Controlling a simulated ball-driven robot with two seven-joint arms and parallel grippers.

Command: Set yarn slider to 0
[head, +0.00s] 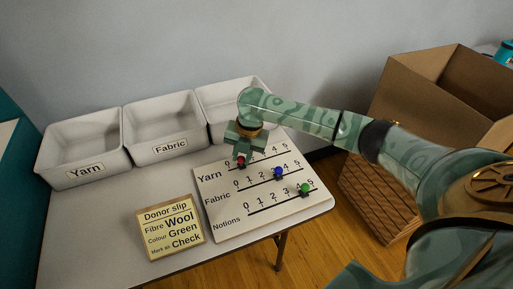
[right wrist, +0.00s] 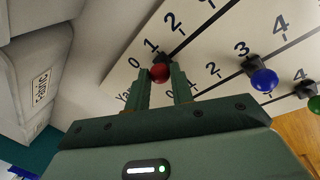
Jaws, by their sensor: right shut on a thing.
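The slider board (head: 219,228) lies on the table with three rows named Yarn, Fabric and Notions. The yarn slider's red knob (head: 241,160) sits on the top row, near the 1 mark. My right gripper (head: 243,155) reaches down onto it and is shut on it. In the right wrist view the red knob (right wrist: 160,72) shows between the two fingers, with the 0 label to its left and the 1 label just above. Part of the yarn scale is hidden behind the gripper in the head view. My left gripper is out of view.
The blue fabric knob (head: 278,172) is near 3 and the green notions knob (head: 305,188) near 4 to 5. A donor slip (head: 170,228) lies left of the board. White bins (head: 86,170) line the back. A cardboard box (head: 420,75) stands at right.

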